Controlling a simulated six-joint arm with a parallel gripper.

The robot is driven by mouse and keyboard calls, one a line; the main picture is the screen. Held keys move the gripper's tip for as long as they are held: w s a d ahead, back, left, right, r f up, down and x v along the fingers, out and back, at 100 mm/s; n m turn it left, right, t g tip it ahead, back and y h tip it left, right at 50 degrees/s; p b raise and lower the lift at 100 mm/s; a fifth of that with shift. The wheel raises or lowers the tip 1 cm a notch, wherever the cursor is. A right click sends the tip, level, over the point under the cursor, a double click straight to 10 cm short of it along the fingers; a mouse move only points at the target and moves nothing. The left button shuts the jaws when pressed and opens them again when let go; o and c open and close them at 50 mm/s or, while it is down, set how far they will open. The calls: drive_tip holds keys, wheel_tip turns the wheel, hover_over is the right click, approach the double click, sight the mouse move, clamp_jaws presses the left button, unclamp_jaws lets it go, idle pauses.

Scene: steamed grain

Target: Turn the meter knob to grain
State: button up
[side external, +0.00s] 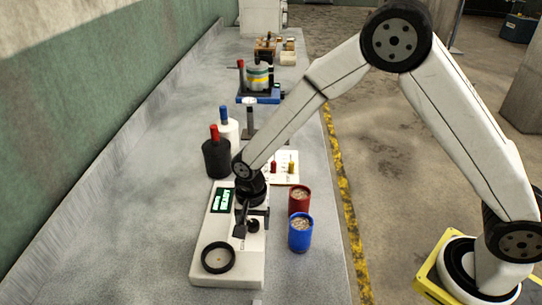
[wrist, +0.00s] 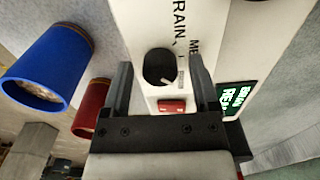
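The white meter (side external: 247,266) lies on the grey bench with a lit green display (side external: 222,201) and a black ring (side external: 218,272) at its near end. In the wrist view its black round knob (wrist: 156,66) shows between my fingers, with a pale pointer mark at its lower right. The lettering "RAIN" and a partly cut "ME" stand above the knob. My gripper (wrist: 160,82) is open, one finger on each side of the knob; I cannot tell whether they touch it. In the side view my gripper (side external: 252,226) points down over the meter.
A red button (wrist: 172,106) sits beside the knob. A blue cup (side external: 300,234) and a red cup (side external: 299,200) of grain stand right of the meter. Black (side external: 216,159) and white (side external: 228,131) bottles stand behind it. The bench front is clear.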

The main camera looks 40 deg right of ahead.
clamp_jaws()
drive_tip(key=shift+n, duration=0.3)
drive_tip(key=n, duration=0.8)
drive_tip(key=shift+n, duration=0.3)
drive_tip(key=n, duration=0.4)
drive_tip(key=shift+n, duration=2.4)
